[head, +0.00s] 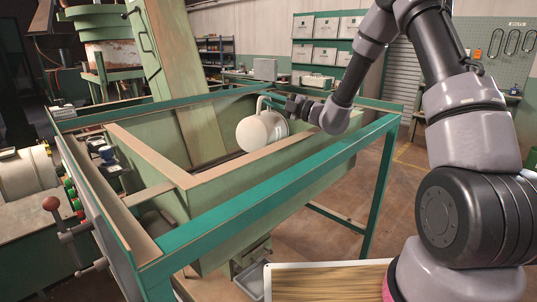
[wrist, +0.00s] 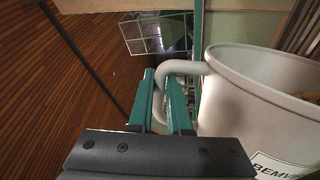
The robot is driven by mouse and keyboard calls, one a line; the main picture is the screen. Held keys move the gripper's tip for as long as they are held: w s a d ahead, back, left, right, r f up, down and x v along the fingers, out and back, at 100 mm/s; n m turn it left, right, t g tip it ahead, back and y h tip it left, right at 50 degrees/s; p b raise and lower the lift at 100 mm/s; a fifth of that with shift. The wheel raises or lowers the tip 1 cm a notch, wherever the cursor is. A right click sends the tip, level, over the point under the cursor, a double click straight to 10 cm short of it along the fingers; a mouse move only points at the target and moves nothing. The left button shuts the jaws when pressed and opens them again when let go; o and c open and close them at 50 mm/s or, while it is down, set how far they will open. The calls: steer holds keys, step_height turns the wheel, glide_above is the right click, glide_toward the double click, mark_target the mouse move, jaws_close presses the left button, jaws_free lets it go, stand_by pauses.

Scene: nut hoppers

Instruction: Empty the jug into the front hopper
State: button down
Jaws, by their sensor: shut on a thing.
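The white jug (head: 255,133) hangs over the large green hopper (head: 240,210), near its far right part, and looks tilted in the head view. My gripper (head: 272,101) is at the jug's upper right. In the wrist view my gripper (wrist: 165,105) has its green fingers on either side of the jug's loop handle (wrist: 172,68), shut on it. The jug (wrist: 255,110) fills the right of that view, with a partly cut-off label and brownish contents at its mouth. The hopper's floor is mostly hidden in the head view.
A teal frame (head: 270,190) surrounds the hopper. A slanted green chute (head: 175,75) comes down into it. A lever with a red-brown knob (head: 51,203) and a motor (head: 25,172) stand at left.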

steer(key=shift+w+d+m, duration=0.3)
steer(key=shift+w+m, duration=0.2)
steer(key=shift+w, duration=0.15)
steer(key=shift+s, duration=0.1)
steer(key=shift+s+a+n, duration=0.2)
steer(key=shift+s+n, duration=0.05)
steer(key=shift+n, duration=0.05)
steer(key=shift+w+d+b, duration=0.2)
steer(key=shift+w+b, duration=0.15)
steer(key=shift+w, duration=0.05)
stand_by(0.5)
steer(key=shift+w+d+r+m, duration=0.3)
steer(key=shift+w+m, duration=0.3)
steer(key=shift+m, duration=0.2)
stand_by(0.4)
